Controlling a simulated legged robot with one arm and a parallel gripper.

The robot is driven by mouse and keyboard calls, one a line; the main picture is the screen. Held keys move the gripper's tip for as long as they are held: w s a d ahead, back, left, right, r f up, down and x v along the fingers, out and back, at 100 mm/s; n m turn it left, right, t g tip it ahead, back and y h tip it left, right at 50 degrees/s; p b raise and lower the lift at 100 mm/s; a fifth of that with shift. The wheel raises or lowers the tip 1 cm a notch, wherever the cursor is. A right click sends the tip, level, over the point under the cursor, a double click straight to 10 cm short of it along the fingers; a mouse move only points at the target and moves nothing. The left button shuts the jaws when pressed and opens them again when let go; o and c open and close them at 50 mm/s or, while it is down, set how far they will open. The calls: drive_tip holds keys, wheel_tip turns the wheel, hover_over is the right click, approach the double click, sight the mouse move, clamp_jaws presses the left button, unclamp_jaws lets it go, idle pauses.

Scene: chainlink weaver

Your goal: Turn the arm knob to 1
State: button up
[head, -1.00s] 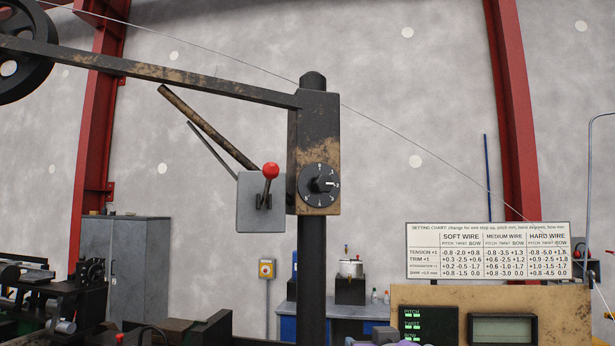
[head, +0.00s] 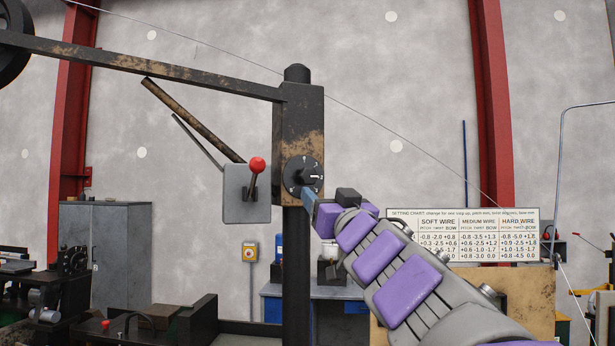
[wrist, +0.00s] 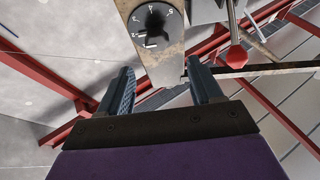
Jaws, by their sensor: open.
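The arm knob (head: 303,174) is a round black dial with white numbers on the front of the worn dark box on the post. In the head view its white pointer mark is to the right, around the 2; the exact setting is hard to read. The dial also shows in the wrist view (wrist: 156,30), turned about. My gripper (head: 309,196) is just below and in front of the dial in the head view. In the wrist view its two blue fingers (wrist: 160,68) are apart with nothing between them, and the dial lies beyond their tips.
A red-balled lever (head: 257,166) on a grey plate stands just left of the knob. A long beam (head: 150,73) runs left from the box (head: 300,115). A setting chart (head: 470,235) is at right, partly hidden by my arm. A thin wire crosses the view.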

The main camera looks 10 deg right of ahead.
sight(310, 177)
drive_tip(key=p+x, duration=0.4)
drive_tip(key=x, duration=0.6)
drive_tip(key=shift+w+d+r, duration=0.1)
drive_tip(key=shift+w+r, duration=0.1)
drive_tip(key=shift+w, duration=0.15)
drive_tip(key=shift+w+d+r, duration=0.1)
drive_tip(key=shift+w, duration=0.1)
drive_tip(key=c, duration=1)
drive_tip(key=shift+p, duration=0.3)
